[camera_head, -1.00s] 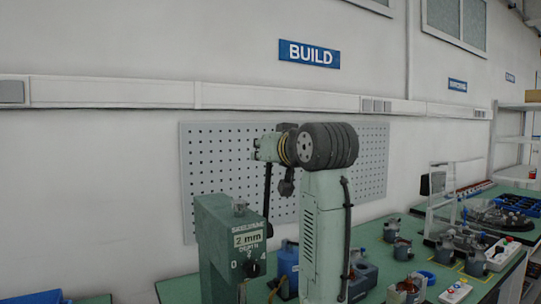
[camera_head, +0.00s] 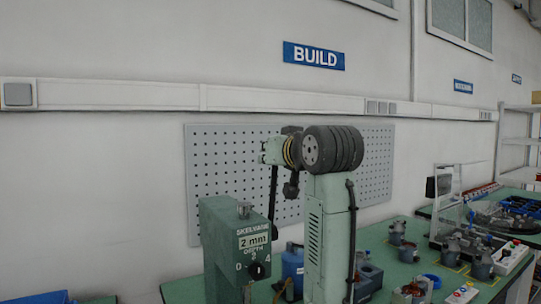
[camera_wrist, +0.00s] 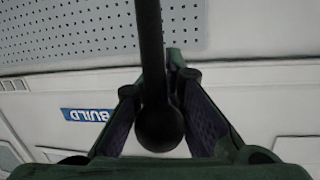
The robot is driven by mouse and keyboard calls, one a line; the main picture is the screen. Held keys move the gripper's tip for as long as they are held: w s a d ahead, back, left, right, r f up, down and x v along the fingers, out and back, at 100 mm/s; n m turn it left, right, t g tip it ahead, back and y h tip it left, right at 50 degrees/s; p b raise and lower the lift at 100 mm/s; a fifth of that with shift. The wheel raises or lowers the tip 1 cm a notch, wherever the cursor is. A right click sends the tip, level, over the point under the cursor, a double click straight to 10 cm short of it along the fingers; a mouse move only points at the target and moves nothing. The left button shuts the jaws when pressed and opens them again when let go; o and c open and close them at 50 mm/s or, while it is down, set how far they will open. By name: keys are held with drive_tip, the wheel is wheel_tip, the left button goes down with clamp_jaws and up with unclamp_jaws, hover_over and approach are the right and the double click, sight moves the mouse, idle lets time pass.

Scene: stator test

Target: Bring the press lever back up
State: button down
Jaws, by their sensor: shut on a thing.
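The press (camera_head: 222,235) is a green body with a "2 mm depth" label and a dial on its face, low in the middle of the head view. Its lever (camera_head: 274,190) is a dark rod standing almost upright behind the press's right side. My gripper (camera_head: 272,152) is at the lever's upper end. In the wrist view my gripper (camera_wrist: 160,92) has a finger on each side of the lever's dark rod and round black knob (camera_wrist: 160,128), and is shut on it. The lever's foot is hidden behind the press.
My own arm hides part of the bench. A blue part (camera_head: 292,265) stands between the press and my arm. Several motor-like units (camera_head: 408,250) stand on the green bench at right. A pegboard (camera_head: 225,150) is on the wall behind; the air above the press is clear.

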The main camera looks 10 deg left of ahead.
drive_tip(key=shift+s+a+r, duration=0.15)
drive_tip(key=shift+a+r, duration=0.05)
drive_tip(key=shift+a, duration=0.05)
drive_tip(key=c, duration=1.8)
unclamp_jaws()
drive_tip(key=shift+a, duration=0.1)
drive_tip(key=o, duration=0.4)
drive_tip(key=shift+d, duration=0.2)
drive_tip(key=shift+o, duration=0.2)
drive_tip(key=v, duration=1.2)
drive_tip(key=shift+c, duration=0.4)
